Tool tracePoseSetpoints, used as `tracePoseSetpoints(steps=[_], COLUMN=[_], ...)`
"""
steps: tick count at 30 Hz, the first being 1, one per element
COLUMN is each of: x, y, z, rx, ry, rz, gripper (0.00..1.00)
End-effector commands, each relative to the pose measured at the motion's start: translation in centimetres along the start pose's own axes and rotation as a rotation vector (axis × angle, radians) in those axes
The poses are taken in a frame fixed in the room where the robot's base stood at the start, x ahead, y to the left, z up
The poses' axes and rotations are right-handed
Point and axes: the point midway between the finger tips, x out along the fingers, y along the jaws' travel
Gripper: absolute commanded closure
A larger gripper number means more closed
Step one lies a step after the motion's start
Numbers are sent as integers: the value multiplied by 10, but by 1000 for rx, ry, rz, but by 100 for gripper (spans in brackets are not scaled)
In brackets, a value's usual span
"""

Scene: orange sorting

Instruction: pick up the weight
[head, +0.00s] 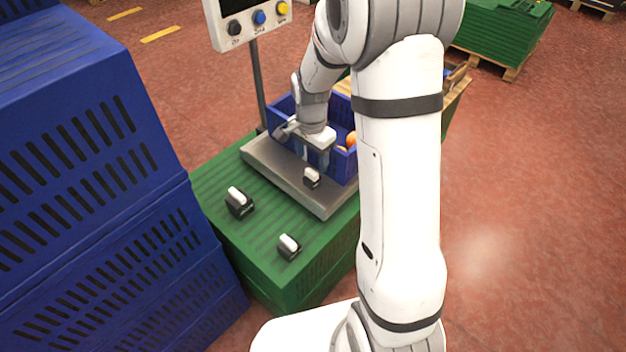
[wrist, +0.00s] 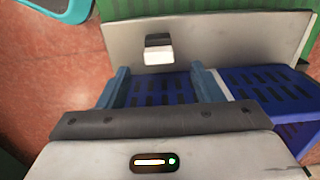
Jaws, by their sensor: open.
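A small weight (head: 312,178), black with a light top, stands on the grey scale plate (head: 262,166) in front of the blue crate (head: 347,168). In the wrist view the weight (wrist: 158,50) shows just beyond the fingertips, roughly midway between them. My gripper (head: 314,155) is open and empty, over the scale close to the crate's near side. The fingers also show in the wrist view (wrist: 158,72), spread apart with the weight not between them. Two similar weights, one left (head: 239,203) and one nearer (head: 289,247), stand on the green surface.
Oranges (head: 350,139) lie in the blue crate. A display with coloured buttons (head: 258,20) stands on a post behind the scale. Stacked blue crates (head: 90,150) stand close on the left. The green stack (head: 215,180) carries the scale. Open red floor lies on the right.

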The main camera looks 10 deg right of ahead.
Motion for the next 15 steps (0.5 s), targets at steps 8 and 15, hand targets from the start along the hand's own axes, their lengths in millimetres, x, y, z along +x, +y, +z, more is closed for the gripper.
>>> tracePoseSetpoints(steps=[8,15], x=[29,62], y=[0,0], z=[0,0], rx=[-3,-4], ry=[-1,0], rz=[1,1], gripper=[40,40])
